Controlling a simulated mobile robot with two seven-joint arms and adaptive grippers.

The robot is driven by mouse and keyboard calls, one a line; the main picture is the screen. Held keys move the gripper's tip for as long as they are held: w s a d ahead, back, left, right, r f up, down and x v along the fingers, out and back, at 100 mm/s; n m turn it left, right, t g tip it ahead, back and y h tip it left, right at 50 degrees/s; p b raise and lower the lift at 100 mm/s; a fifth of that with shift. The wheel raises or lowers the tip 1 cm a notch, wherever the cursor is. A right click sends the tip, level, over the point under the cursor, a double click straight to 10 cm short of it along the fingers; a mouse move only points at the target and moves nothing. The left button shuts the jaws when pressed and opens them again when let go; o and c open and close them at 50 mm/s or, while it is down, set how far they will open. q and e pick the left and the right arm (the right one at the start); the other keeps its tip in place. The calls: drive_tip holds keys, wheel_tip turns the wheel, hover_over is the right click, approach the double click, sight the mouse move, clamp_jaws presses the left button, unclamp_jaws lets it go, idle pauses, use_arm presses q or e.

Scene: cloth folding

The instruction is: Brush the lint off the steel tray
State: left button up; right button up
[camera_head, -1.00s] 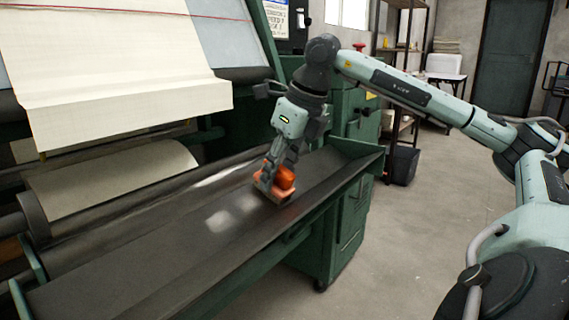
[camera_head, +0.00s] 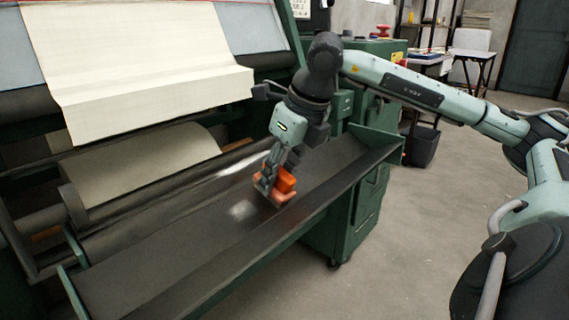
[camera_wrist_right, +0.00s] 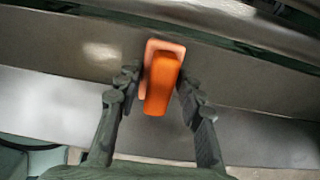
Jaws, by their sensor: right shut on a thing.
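The steel tray (camera_head: 165,255) is a long dark trough along the front of the green machine. My right gripper (camera_head: 273,183) points down over its middle and is shut on an orange brush (camera_head: 287,180). In the right wrist view the brush (camera_wrist_right: 161,82) sits between the two dark fingers, its pinkish base against or just above the tray; I cannot tell which. A pale patch (camera_head: 242,209) lies on the tray just left of the brush; I cannot tell whether it is lint or glare. It also shows in the wrist view (camera_wrist_right: 103,52). My left gripper is not in view.
Cream cloth (camera_head: 150,85) hangs from the machine behind the tray, above a cloth roll (camera_head: 145,165). A green cabinet (camera_head: 350,215) stands under the tray's right end. A black bin (camera_head: 421,146) stands farther back. The concrete floor (camera_head: 430,250) at right is clear.

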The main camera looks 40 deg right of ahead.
drive_tip(key=shift+s+a+p, duration=0.1)
drive_tip(key=shift+a+p, duration=0.85)
drive_tip(key=shift+a, duration=0.35)
drive_tip(key=shift+a+r+p, duration=0.15)
drive_tip(key=shift+a+p, duration=0.85)
drive_tip(key=shift+s+a+f+p, duration=0.1)
drive_tip(key=shift+a+f+p, duration=0.1)
drive_tip(key=shift+a, duration=0.25)
drive_tip(key=shift+s+a+f+p, duration=0.1)
drive_tip(key=shift+a+p, duration=0.05)
drive_tip(key=shift+a, duration=0.25)
drive_tip(key=shift+a+r+p, duration=0.15)
drive_tip(key=shift+a+p, duration=0.45)
drive_tip(key=shift+a, duration=0.4)
drive_tip(key=shift+s+a, duration=0.1)
drive_tip(key=shift+a, duration=0.75)
drive_tip(key=p+v, duration=0.3)
drive_tip(key=v, duration=0.3)
